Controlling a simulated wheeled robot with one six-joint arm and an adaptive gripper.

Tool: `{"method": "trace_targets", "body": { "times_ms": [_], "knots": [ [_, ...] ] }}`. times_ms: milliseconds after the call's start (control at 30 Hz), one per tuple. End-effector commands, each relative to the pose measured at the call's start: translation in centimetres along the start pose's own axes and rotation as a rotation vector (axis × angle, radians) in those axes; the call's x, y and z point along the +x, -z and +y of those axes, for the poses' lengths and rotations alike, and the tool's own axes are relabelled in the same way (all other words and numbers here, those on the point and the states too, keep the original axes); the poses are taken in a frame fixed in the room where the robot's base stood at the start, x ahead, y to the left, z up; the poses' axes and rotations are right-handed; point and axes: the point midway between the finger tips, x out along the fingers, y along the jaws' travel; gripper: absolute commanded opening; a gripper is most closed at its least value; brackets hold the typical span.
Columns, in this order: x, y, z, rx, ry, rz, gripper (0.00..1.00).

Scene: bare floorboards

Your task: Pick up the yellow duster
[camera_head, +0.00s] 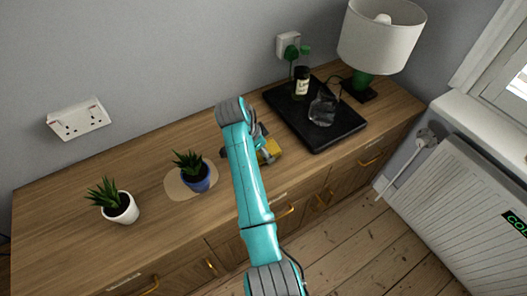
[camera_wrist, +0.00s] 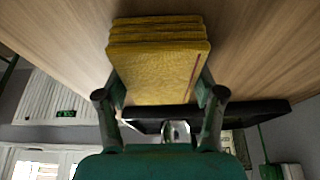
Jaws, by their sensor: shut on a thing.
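The yellow duster (camera_wrist: 158,72) is a folded, layered cloth pad with a dark reddish stripe near its right side in the wrist view. My gripper (camera_wrist: 161,90) is shut on it, with one finger against each side. In the head view the duster (camera_head: 269,150) shows as a small yellow patch beside my arm, over the front part of the wooden sideboard (camera_head: 150,165). My arm hides most of the gripper there. I cannot tell whether the duster touches the wood or is just above it.
A black tray (camera_head: 335,137) with a bottle (camera_head: 302,83) and a clear glass vessel (camera_head: 322,108) lies to the right. A lamp (camera_head: 382,38) stands behind it. Potted plants in blue (camera_head: 196,178) and white (camera_head: 121,208) stand to the left. A radiator (camera_head: 455,205) is at the right.

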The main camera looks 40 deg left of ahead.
Motion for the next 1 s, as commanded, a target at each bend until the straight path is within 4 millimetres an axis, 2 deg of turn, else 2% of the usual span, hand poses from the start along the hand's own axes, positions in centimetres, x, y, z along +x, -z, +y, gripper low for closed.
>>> {"method": "trace_targets", "body": {
  "times_ms": [167, 267, 700, 833, 1000],
  "knots": [
    [-0.2, 0.1, 0.0, 0.0, -0.001, 0.0, 0.36],
    [-1.3, 0.6, -0.1, 0.002, 0.002, 0.001, 0.36],
    [-8.4, 3.5, 0.0, 0.001, 0.001, 0.001, 0.36],
    [-9.4, 3.9, 0.0, 0.001, 0.001, 0.0, 0.36],
    [-9.7, 4.0, 0.0, -0.001, -0.001, 0.0, 0.36]
  ]
}}
